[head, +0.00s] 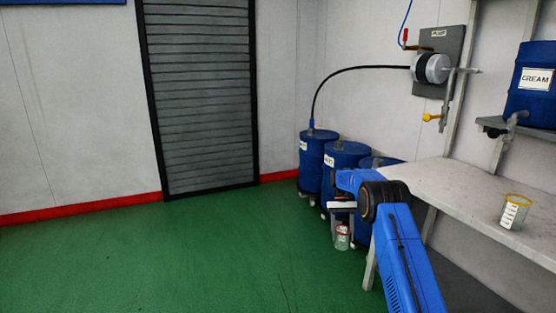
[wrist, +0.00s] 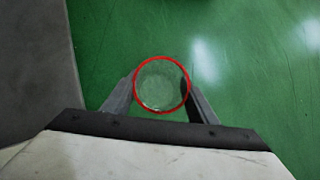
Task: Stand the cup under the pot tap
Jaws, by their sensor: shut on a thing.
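A clear cup with a red rim (head: 343,239) is between the fingers of my gripper (wrist: 161,88), which is shut on it. In the wrist view the cup (wrist: 161,86) is seen from above, and no contents can be made out. In the head view it hangs above the green floor, left of the bench; my arm partly hides the gripper. A blue pot marked CREAM (head: 534,82) stands on a wall shelf at the right. A grey tap (head: 516,118) sits at its lower front, well apart from my gripper.
A second clear cup with a yellow rim (head: 514,211) stands on the bench (head: 470,190). Blue drums (head: 318,162) stand behind my gripper. A hose (head: 350,70) runs to a wall pump (head: 431,68), with a yellow-ended fitting (head: 430,117) below. Open floor (head: 200,250) lies left.

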